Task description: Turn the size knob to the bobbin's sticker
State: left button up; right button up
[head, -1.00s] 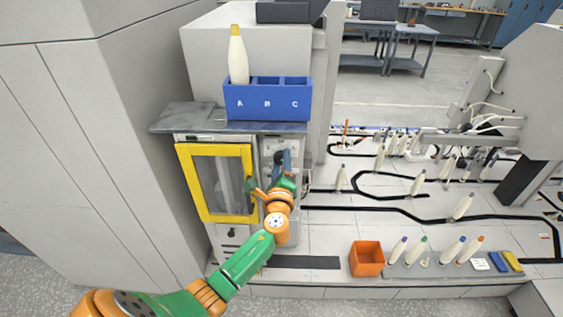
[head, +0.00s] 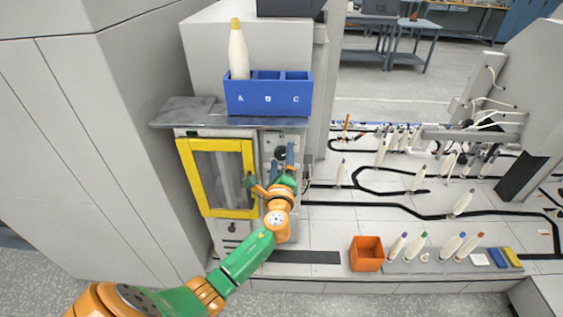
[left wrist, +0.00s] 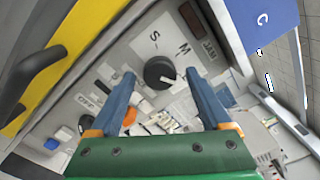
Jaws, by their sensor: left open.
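The size knob (left wrist: 160,73) is round and black with a white pointer mark, on the grey panel of the machine. In the left wrist view its mark lies toward the lower right; letters S and M are printed beyond it. The knob also shows dark in the head view (head: 280,154). My left gripper (left wrist: 163,88) is open, its blue fingers on either side just short of the knob and apart from it; it also shows in the head view (head: 281,167). A cream bobbin (head: 238,52) with a yellow tip stands in compartment A. I cannot make out a sticker.
The blue tray (head: 268,99) marked A, B, C sits on top of the machine. The yellow-framed door (head: 217,212) and its black handle (left wrist: 38,66) are close left of my gripper. An orange box (head: 366,254) and several bobbins stand lower right.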

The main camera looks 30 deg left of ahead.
pick_arm(q)
jog(key=v, duration=0.6)
jog(key=shift+s, duration=0.15)
